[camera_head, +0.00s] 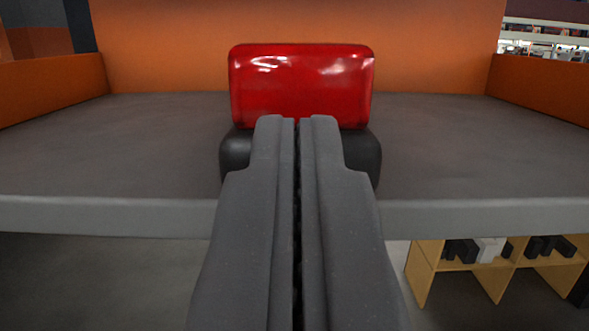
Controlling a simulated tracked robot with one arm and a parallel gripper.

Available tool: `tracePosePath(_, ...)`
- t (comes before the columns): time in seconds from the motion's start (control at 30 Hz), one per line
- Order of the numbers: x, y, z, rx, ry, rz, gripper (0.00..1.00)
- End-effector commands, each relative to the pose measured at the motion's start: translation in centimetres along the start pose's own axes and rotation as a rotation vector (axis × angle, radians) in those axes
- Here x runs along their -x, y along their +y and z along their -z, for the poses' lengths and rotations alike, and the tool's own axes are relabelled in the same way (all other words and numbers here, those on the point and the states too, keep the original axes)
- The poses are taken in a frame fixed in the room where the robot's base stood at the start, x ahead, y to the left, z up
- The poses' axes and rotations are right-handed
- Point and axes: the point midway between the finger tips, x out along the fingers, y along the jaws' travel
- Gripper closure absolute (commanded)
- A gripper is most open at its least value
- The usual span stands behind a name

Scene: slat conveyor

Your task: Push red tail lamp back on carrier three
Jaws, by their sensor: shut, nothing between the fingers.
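The red tail lamp (301,85) is a glossy red block with rounded corners on a black base (236,150). It stands upright on the grey carrier deck (120,150), in the middle of the deck's width. My gripper (297,120) is shut and empty, pointing straight at the lamp. Its fingertips overlap the lower edge of the red part and hide the middle of the black base. I cannot tell whether the tips touch the lamp.
An orange back wall (430,45) closes the deck behind the lamp. Low orange side walls (50,85) stand left and right. The deck's front edge (480,215) crosses below. The deck is clear on both sides. A wooden rack (480,265) stands beyond, lower right.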

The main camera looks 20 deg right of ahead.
Motion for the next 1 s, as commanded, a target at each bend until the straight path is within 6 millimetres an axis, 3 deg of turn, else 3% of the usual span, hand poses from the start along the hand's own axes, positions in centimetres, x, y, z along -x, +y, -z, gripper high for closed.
tracePosePath(1.0,-3.4,0.1,-0.8,0.001,-0.002,-0.002,1.0)
